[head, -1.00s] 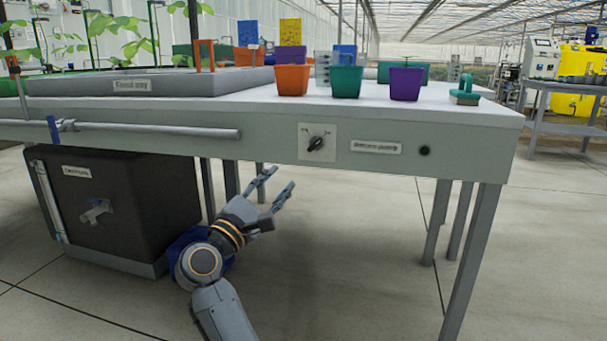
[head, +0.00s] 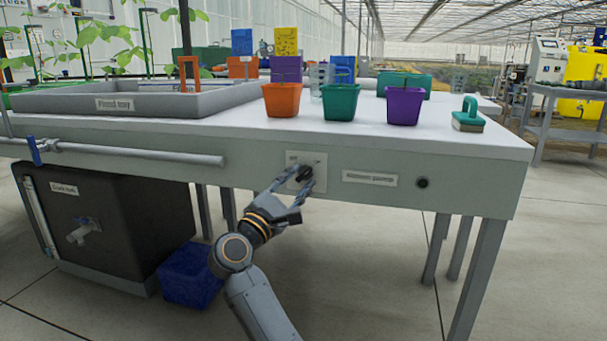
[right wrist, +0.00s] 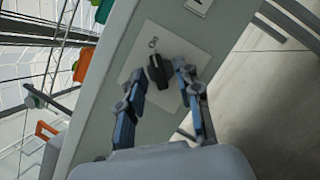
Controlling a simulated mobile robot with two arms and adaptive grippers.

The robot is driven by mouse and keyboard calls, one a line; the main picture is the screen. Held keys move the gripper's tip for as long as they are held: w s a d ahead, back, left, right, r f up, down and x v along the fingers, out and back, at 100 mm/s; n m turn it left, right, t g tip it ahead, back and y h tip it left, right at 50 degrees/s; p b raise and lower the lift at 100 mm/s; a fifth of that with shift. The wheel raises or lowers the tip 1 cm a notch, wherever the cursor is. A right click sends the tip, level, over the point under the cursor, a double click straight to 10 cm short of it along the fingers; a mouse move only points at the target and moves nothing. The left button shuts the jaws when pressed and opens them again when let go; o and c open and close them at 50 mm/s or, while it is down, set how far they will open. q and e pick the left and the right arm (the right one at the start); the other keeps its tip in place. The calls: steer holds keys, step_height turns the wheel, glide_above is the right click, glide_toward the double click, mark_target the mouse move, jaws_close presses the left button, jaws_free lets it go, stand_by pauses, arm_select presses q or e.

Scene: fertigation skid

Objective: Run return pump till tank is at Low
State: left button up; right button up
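The black rotary knob (head: 305,173) sits on a pale square plate on the bench's front panel. The return pump label (head: 370,178) is right of it, with a small round dark fitting (head: 423,182) beyond. My right gripper (head: 296,184) is at the knob and partly covers it. In the right wrist view the open fingers (right wrist: 160,78) stand on either side of the knob (right wrist: 158,70); contact cannot be told. The dark tank (head: 130,225) stands under the bench, with a pale upright sight tube (head: 38,215) on its left edge; its level is unreadable. My left gripper is out of view.
A pipe with a blue valve handle (head: 36,150) runs along the bench front, left of the knob. A blue crate (head: 188,277) lies on the floor by the tank. Pots and a green-handled brush (head: 468,117) stand on the bench top (head: 400,140).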

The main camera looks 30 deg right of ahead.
jaws_close()
